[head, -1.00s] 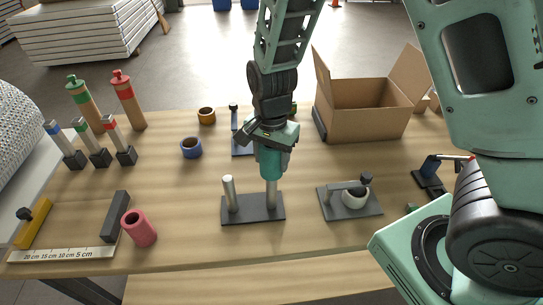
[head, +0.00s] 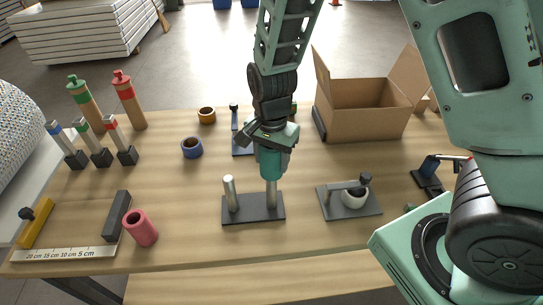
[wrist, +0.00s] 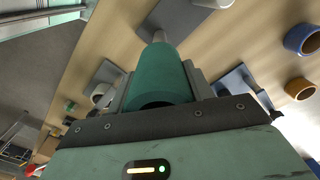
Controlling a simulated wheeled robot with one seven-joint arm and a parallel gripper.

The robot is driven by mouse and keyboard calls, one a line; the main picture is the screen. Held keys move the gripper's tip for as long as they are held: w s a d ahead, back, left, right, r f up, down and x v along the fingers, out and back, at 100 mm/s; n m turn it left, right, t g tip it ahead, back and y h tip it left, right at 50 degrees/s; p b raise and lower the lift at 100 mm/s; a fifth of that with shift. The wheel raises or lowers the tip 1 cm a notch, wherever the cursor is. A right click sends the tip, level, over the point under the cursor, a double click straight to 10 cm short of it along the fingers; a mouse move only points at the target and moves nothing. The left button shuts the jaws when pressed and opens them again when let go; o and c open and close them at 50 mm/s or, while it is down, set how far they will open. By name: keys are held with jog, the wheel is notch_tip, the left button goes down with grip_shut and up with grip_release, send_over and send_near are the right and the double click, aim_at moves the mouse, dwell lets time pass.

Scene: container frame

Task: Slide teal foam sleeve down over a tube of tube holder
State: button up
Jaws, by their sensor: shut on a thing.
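The teal foam sleeve (head: 271,163) is upright in my gripper (head: 272,150), which is shut on it. The tube holder (head: 253,215) is a dark base plate with two pale upright tubes. The sleeve's lower end is at the top of the right tube (head: 271,194) and hides that tube's tip. I cannot tell how far the sleeve is around it. The left tube (head: 231,193) is bare. In the wrist view the sleeve (wrist: 160,72) lies between my fingers, with a pale tube (wrist: 160,37) in line beyond its far end.
A dark plate with a white ring (head: 355,196) stands to the right of the holder. A pink sleeve (head: 140,228) and a dark block (head: 116,216) lie to the left. Blue (head: 192,148) and orange (head: 207,115) rings and an open cardboard box (head: 365,107) are behind.

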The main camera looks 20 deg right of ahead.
aim_at(272, 187)
jog(key=shift+f+b, duration=3.9)
jog(key=shift+f, duration=1.7)
dwell(2.4)
